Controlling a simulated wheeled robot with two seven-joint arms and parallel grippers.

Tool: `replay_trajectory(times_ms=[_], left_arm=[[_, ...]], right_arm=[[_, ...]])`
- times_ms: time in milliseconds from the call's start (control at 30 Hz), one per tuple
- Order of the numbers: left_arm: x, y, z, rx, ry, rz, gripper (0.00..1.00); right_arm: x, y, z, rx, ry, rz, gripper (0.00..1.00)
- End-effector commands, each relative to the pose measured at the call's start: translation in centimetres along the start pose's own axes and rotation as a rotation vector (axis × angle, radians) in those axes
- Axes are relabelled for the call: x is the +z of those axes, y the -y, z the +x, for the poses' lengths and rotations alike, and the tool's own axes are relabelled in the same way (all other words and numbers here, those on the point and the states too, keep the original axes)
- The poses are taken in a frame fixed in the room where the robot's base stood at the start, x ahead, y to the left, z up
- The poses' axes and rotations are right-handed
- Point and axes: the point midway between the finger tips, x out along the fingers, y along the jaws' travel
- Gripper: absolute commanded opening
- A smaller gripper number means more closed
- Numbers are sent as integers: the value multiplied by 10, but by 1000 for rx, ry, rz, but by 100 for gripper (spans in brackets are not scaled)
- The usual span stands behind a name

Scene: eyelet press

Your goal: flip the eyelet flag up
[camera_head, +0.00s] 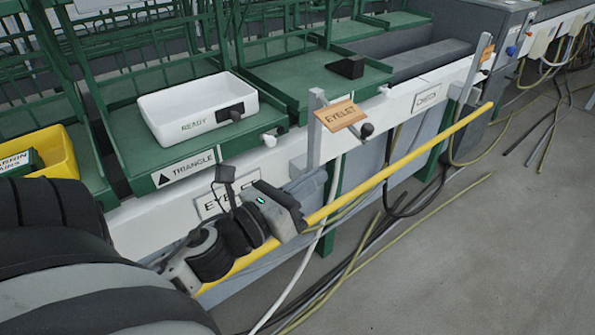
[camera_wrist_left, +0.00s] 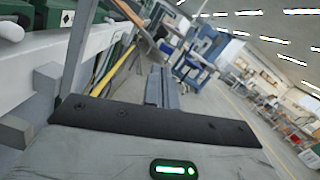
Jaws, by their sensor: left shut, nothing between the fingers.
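The eyelet flag (camera_head: 342,114) is an orange-tan plate lettered EYELET in the head view. It sticks out to the right from the top of a grey post (camera_head: 314,135), slightly tilted. A dark round knob (camera_head: 367,130) shows at its lower right. My left gripper (camera_head: 288,212) is below and left of the flag, in front of the rail, apart from it. Its fingers are shut and empty in the left wrist view (camera_wrist_left: 162,88). The fingertips are hard to make out in the head view. My right gripper is not in view.
A long yellow rail (camera_head: 400,168) runs along the white bench edge, close to my left gripper. A white READY tray (camera_head: 197,108) and a yellow bin (camera_head: 50,150) stand on green shelves. Cables (camera_head: 390,240) hang and lie on the floor. The floor at right is mostly clear.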

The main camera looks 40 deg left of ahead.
Motion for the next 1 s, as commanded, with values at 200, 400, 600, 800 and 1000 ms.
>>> replay_trajectory(times_ms=[200,400,600,800,1000], left_arm=[[-1,-1,-22,2,0,-2,0],[1,0,-25,0,1,-1,0],[0,-1,-24,27,-7,-136,0],[-30,3,-23,225,-47,-1012,0],[-98,43,-39,601,-68,-2054,0]], right_arm=[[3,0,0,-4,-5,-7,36],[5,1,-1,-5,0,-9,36],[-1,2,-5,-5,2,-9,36],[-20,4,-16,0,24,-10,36],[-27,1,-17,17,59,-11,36]])
